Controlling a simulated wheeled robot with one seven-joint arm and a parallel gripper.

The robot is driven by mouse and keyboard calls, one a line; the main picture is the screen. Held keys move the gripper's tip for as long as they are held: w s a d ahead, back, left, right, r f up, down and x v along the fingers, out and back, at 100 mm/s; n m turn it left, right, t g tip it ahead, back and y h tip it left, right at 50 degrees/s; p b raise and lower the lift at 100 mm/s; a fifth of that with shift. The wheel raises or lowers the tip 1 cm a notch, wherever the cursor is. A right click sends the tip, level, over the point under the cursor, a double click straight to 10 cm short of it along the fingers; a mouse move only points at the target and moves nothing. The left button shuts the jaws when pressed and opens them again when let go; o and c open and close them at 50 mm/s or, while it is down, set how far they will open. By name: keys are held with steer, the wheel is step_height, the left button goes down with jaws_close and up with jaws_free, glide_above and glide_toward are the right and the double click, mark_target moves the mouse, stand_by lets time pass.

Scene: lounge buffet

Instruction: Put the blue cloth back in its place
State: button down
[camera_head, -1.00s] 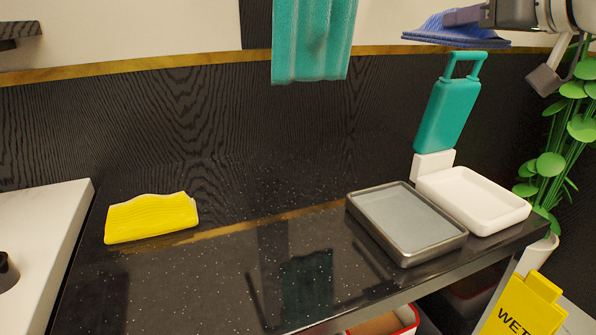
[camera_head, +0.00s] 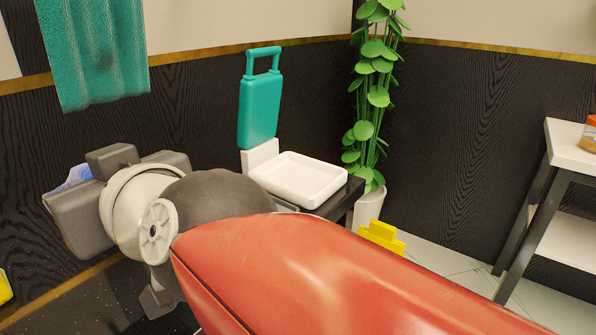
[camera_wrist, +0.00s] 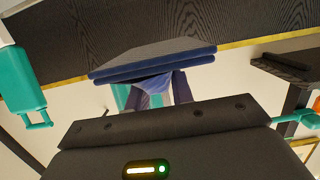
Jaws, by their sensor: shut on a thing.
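The blue cloth (camera_wrist: 160,62) is a folded flat slab, pinched between the fingers of my gripper (camera_wrist: 152,88) in the wrist view. In the head view only a small part of the cloth (camera_head: 70,178) shows behind my gripper (camera_head: 72,205), at the left above the counter. The fingertips are hidden there. The grip holds the cloth up in the air, apart from the counter.
A white tray (camera_head: 300,177) sits at the counter's right end, beside an upright teal handled object (camera_head: 259,110). A teal towel (camera_head: 95,55) hangs at upper left. A plant (camera_head: 368,125) and a shelf (camera_head: 575,150) stand right. My arm hides most of the counter.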

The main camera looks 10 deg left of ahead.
step_height(320, 180, down, 13)
steer(key=b, duration=0.6)
steer(key=shift+f, duration=0.1)
steer(key=shift+f+b, duration=0.15)
steer(key=shift+b, duration=0.15)
steer(key=c, duration=1.2)
jaws_free()
